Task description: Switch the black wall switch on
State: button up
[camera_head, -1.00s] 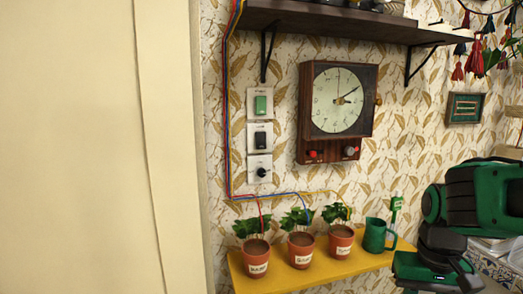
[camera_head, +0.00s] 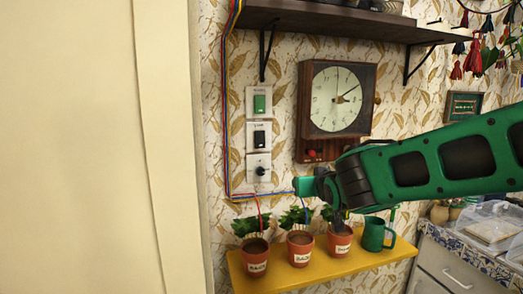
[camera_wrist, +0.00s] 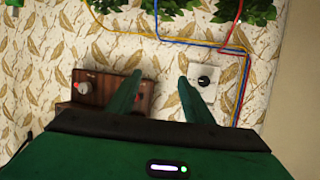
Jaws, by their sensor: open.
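The black wall switch (camera_head: 259,138) is a black rocker on a white plate, the middle of three stacked plates on the wall. Its on or off position is too small to tell. A green switch (camera_head: 260,104) is above it and a black round knob (camera_head: 260,171) below it. My gripper (camera_head: 303,187) is in front of the wall, to the right of and lower than the black switch, apart from it. In the wrist view my gripper (camera_wrist: 158,84) has its two green fingers spread and empty. The knob (camera_wrist: 204,81) shows beside one finger there; the black switch does not show.
A wooden clock box (camera_head: 337,100) hangs right of the switches, its lower part partly behind my arm. Coloured wires run down left of the plates. A yellow shelf (camera_head: 240,275) below bears potted plants and a green mug (camera_head: 375,236). A dark shelf (camera_head: 330,20) is above.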

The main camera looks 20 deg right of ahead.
aim_at(261, 145)
jog(key=w+a+r+n+t+y, duration=0.2)
jog(key=w+a+r+t+y, duration=0.15)
jog(key=a+r, duration=0.55)
jog(key=shift+t+h, duration=0.35)
jog(key=shift+h, duration=0.1)
jog(key=w, duration=0.7)
jog(key=w+f, duration=0.1)
jog(key=w, duration=0.3)
jog(key=shift+a+f, duration=0.1)
jog(key=shift+a, duration=0.1)
